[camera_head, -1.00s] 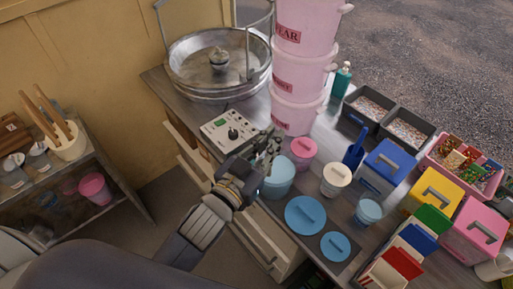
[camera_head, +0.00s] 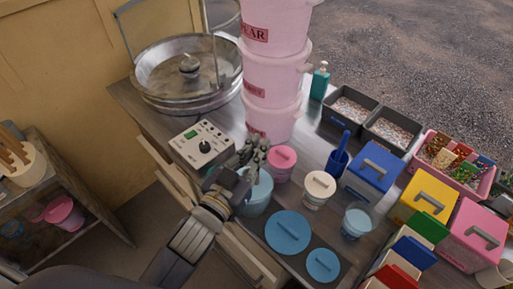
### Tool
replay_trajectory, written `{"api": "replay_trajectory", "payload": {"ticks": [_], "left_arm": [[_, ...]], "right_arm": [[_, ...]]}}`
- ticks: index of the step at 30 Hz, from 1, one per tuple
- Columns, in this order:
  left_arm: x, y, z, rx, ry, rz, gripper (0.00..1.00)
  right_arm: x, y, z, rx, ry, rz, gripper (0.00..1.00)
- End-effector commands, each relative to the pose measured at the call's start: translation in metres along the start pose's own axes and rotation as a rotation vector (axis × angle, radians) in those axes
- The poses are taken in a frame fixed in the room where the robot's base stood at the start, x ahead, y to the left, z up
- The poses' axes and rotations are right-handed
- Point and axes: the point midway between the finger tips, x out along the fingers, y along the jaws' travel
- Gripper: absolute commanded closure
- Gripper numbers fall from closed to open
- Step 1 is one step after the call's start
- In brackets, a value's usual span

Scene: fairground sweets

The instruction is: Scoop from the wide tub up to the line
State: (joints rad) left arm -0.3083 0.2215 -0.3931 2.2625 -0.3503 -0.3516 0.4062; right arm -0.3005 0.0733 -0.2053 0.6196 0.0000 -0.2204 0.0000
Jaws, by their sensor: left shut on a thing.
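A wide light blue tub (camera_head: 255,197) stands near the front edge of the counter. My left gripper (camera_head: 252,160) is over its rim, fingers pointing up and away. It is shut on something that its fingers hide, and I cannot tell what. The tub's contents are mostly hidden by the gripper. A smaller light blue tub (camera_head: 357,222) stands open to the right. A large blue lid (camera_head: 288,231) and a small blue lid (camera_head: 322,264) lie on a dark mat in front. No fill line can be made out. My right gripper is not in view.
A pink-lidded jar (camera_head: 281,160) and a cream-lidded jar (camera_head: 319,186) stand close right of the tub. A control box (camera_head: 201,146) is left, before a metal pan (camera_head: 184,80). Pink stacked tubs (camera_head: 273,83) rise behind. A blue holder (camera_head: 337,161) and lidded boxes crowd the right.

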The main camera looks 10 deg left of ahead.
Motion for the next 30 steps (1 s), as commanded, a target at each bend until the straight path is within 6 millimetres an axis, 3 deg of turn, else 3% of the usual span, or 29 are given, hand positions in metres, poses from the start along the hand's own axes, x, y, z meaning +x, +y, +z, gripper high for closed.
{"api": "replay_trajectory", "payload": {"ticks": [2,5,18,30], "left_arm": [[0.000,0.000,0.004,0.000,0.001,0.000,1.00],[0.000,0.000,0.004,0.000,0.001,0.000,1.00],[0.000,0.000,0.007,-0.001,0.001,0.000,1.00],[0.000,0.000,0.028,-0.001,0.000,-0.001,1.00]], "right_arm": [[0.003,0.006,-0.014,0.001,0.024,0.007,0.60],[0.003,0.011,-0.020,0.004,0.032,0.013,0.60],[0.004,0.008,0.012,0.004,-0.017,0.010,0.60],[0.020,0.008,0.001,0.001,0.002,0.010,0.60]]}}
